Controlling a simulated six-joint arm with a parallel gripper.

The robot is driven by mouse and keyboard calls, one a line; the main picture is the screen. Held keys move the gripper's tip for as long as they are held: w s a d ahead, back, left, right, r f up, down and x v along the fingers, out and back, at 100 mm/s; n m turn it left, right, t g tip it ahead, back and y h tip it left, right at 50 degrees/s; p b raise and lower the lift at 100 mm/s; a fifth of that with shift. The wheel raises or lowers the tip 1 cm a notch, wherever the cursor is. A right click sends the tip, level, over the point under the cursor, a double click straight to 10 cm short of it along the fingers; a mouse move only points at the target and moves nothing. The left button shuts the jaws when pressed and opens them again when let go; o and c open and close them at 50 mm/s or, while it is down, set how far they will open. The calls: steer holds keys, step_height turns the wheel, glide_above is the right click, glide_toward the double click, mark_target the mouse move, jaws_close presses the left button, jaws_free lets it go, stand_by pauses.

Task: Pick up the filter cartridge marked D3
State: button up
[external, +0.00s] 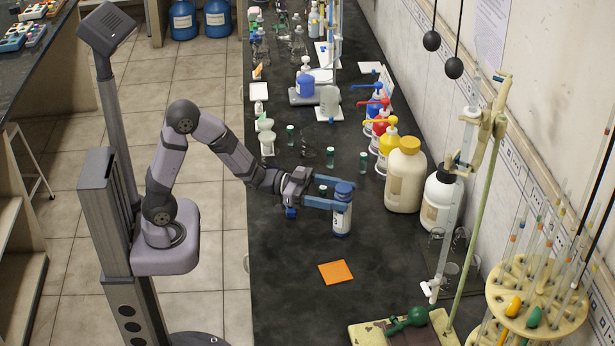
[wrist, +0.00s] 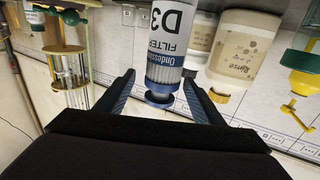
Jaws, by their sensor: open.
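The filter cartridge marked D3 (external: 341,219) is a white cylinder with a blue cap and stands upright on the dark bench. In the wrist view, the cartridge (wrist: 170,40) shows the large "D3" and "FILTER" print and its blue end. My gripper (external: 340,193) reaches it from the left near its upper part, with blue fingers apart. In the wrist view, my gripper (wrist: 160,84) is open, with the blue end between its two fingers. I cannot tell if either finger touches the cartridge.
An orange square (external: 336,272) lies on the bench in front. A cream jug (external: 405,176) and a white bottle (external: 439,197) stand to the right. Small green-capped vials (external: 330,157) stand behind. A burette stand (external: 474,190) rises at the right. The bench around the orange square is clear.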

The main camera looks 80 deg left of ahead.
steer(key=shift+p+x, duration=0.45)
steer(key=shift+x, duration=2.05)
steer(key=shift+a, duration=0.2)
jaws_close()
steer(key=shift+r, duration=0.1)
